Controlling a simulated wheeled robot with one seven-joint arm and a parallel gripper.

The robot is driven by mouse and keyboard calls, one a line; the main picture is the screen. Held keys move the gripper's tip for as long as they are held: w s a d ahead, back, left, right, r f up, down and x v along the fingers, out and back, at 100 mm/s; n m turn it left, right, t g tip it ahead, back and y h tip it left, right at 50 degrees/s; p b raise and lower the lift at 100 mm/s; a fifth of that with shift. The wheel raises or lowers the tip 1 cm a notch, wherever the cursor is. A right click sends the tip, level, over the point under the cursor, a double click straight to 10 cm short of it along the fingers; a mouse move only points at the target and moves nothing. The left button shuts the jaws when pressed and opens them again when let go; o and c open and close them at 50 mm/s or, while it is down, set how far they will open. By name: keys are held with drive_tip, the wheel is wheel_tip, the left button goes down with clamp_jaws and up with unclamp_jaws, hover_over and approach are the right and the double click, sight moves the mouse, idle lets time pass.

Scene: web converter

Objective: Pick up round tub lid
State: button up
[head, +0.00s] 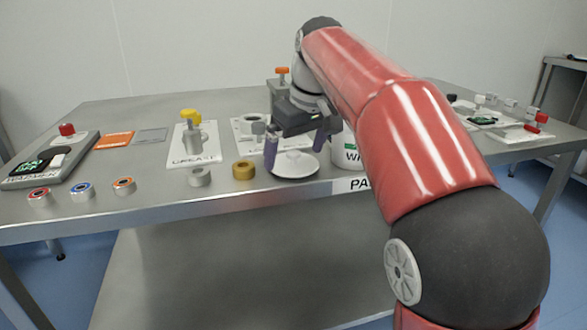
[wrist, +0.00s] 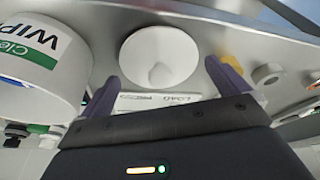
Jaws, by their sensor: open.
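The round tub lid (head: 291,166) is a white disc with a small raised knob in its middle, lying flat near the table's front edge. In the wrist view the lid (wrist: 162,55) lies ahead of the fingertips, with its knob between their lines. My gripper (head: 294,150) is open and empty above the lid, its purple fingers spread to either side. In the wrist view the fingers of my gripper (wrist: 168,78) show apart with nothing between them. In the head view the left finger hides a little of the lid's edge.
A white wipes tub (wrist: 40,55) stands close beside the lid, partly behind my arm in the head view. A brass ring (head: 244,170) and a grey ring (head: 200,177) sit to the left. A white plate with a yellow-knobbed part (head: 191,117) is farther left.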

drive_tip(key=shift+w+a+f, duration=0.15)
drive_tip(key=shift+f, duration=0.4)
drive_tip(key=c, duration=0.7)
drive_tip(key=shift+r, duration=0.15)
